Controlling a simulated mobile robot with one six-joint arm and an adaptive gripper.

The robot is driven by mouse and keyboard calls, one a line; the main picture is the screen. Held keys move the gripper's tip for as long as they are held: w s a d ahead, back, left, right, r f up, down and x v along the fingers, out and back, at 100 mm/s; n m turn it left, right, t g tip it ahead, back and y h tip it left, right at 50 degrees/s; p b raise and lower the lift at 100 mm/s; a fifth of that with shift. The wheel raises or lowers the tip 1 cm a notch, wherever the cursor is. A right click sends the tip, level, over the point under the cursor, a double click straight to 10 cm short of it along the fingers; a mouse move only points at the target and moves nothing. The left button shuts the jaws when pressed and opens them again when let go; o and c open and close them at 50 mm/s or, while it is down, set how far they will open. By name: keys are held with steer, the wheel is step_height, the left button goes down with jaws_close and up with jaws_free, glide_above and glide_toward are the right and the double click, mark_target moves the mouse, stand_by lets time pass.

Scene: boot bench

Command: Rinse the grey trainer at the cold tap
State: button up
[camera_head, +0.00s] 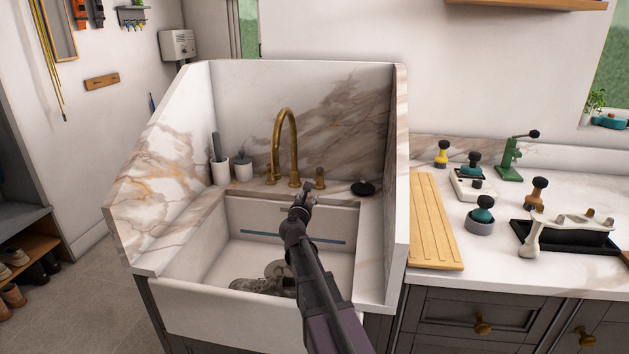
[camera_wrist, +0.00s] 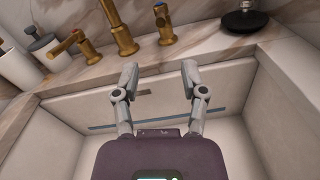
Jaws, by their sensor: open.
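The grey trainer (camera_head: 264,286) lies on the floor of the white sink (camera_head: 190,298), partly hidden behind my arm. A brass tap (camera_head: 287,130) with a curved spout stands on the ledge behind the basin, with a brass handle on each side. My gripper (camera_head: 303,191) is open and empty above the basin, in front of the tap. In the wrist view my gripper (camera_wrist: 158,82) has its fingers apart, facing the sink's back wall. The left handle (camera_wrist: 70,42), the spout base (camera_wrist: 120,30) and the right handle (camera_wrist: 163,25) show there. No water is seen.
A white brush holder (camera_head: 220,170) and a lidded pot (camera_head: 243,167) stand left of the tap. A black round item (camera_head: 363,188) sits at right on the ledge. A ribbed wooden board (camera_head: 434,220) and several tools lie on the right counter. Marble splash walls enclose the sink.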

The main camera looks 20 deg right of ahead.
mark_target(316, 177)
steer(key=x, duration=1.2)
steer(key=shift+w+d+f, duration=0.1)
steer(key=shift+w+d, duration=0.15)
steer(key=shift+w, duration=0.1)
jaws_close()
